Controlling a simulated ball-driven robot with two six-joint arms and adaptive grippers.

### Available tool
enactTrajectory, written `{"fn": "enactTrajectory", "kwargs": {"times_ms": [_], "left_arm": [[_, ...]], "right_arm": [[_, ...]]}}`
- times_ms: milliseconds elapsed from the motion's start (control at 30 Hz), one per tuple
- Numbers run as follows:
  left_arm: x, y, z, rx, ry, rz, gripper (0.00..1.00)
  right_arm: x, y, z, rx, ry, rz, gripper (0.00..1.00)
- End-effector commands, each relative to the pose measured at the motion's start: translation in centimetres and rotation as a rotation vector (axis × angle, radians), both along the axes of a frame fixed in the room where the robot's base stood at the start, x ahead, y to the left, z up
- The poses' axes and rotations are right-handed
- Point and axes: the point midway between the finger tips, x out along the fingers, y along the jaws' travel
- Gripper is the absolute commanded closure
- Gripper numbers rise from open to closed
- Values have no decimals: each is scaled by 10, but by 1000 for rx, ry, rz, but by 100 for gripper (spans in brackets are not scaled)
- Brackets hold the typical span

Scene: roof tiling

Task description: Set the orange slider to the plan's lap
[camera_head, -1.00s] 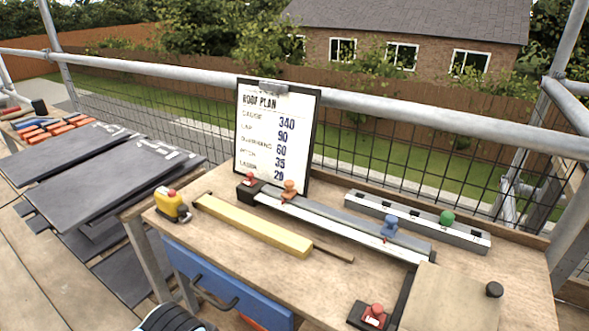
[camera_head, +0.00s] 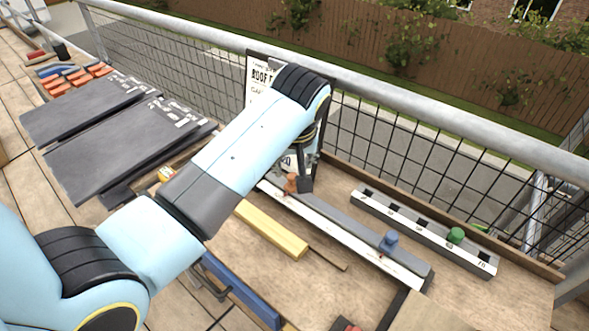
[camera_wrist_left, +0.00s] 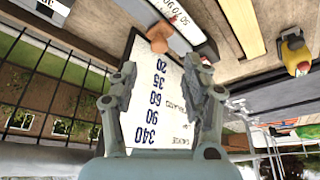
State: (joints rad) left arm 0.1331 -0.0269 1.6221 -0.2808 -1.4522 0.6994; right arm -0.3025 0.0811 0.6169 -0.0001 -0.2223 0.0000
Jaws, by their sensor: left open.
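The orange slider (camera_head: 290,185) sits near the left end of the grey-and-white rail (camera_head: 341,232), partly hidden by my left gripper (camera_head: 304,187). In the left wrist view the orange knob (camera_wrist_left: 158,38) shows just beyond and between the fingertips of my left gripper (camera_wrist_left: 162,75), which is open and empty. The roof plan (camera_wrist_left: 158,108) appears upside down there, with 340, 90, 60, 35 and 20 readable; in the head view the plan (camera_head: 258,77) is mostly covered by my arm. A blue slider (camera_head: 389,243) sits further right on the rail. My right gripper is not seen.
A grey block with a green knob (camera_head: 456,235) stands behind the rail at right. A yellow bar (camera_head: 272,230) lies in front. A yellow tape measure (camera_wrist_left: 295,52) shows in the wrist view. Dark slates (camera_head: 130,145) lie at left. Scaffold rail and mesh stand behind.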

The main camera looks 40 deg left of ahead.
Motion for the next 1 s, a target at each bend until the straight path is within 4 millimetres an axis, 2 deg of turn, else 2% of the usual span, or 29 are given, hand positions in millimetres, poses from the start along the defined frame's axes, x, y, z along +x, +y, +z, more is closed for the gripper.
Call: {"fn": "enactTrajectory", "kwargs": {"times_ms": [33, 133, 300, 500, 700, 767, 1000], "left_arm": [[3, 3, -10, 2, 3, 0, 53], [8, 8, -29, 0, 3, -1, 53], [16, 14, -51, 0, 1, -2, 53], [19, 16, -60, -1, -1, -3, 53], [19, 16, -61, -1, -1, -3, 53], [19, 16, -61, -1, -1, -3, 58], [19, 16, -61, -1, -1, -3, 89]], "right_arm": [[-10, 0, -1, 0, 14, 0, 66], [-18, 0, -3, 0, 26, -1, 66], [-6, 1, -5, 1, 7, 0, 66], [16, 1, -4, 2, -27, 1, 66], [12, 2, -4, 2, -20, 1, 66], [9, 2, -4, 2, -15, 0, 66], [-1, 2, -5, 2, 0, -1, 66]]}}
